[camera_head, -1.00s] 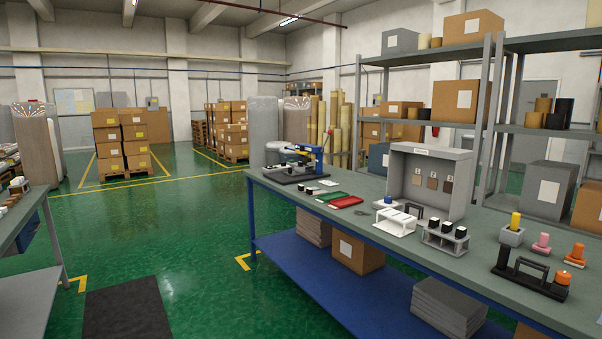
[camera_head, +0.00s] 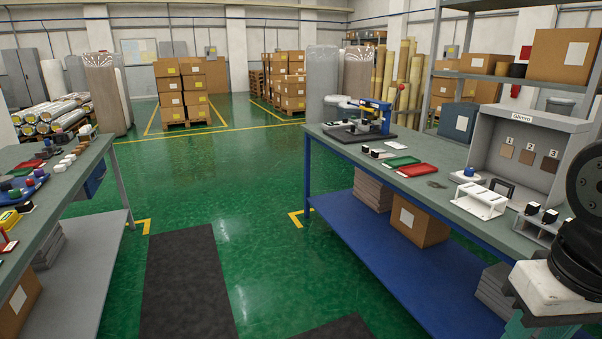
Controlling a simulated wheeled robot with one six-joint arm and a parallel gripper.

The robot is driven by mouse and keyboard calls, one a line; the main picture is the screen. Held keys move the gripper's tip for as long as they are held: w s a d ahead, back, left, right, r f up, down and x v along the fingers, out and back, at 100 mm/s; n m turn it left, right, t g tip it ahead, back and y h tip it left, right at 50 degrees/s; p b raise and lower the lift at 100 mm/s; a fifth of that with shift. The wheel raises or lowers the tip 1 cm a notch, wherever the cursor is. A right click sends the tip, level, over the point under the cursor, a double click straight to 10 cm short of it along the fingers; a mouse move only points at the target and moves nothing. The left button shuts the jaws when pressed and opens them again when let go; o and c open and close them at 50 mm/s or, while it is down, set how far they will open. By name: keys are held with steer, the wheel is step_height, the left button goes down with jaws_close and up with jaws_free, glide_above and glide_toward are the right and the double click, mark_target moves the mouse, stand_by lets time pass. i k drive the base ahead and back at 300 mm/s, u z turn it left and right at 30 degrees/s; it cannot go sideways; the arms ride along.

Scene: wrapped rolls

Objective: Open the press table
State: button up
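A press (camera_head: 376,113) with a blue frame, a black base and a small red knob stands at the far left end of the right-hand workbench (camera_head: 437,190). Its parts are small at this distance, and I cannot tell whether it is open or shut. The bench has a grey-green top, blue legs and a blue lower shelf. A dark round joint and pale link of my arm show at the right edge. My gripper is not in view.
A green tray (camera_head: 401,161) and a red tray (camera_head: 418,170) lie near the press. A white rack (camera_head: 480,200) and a grey display box (camera_head: 528,143) stand farther right. Another bench (camera_head: 62,188) is on the left. Green floor (camera_head: 235,200) with dark mats lies open between the benches.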

mark_target(362, 130)
steer(key=u, duration=0.7)
steer(key=i, duration=3.85)
steer(key=z, duration=1.05)
steer(key=i, duration=1.15)
steer(key=z, duration=0.7)
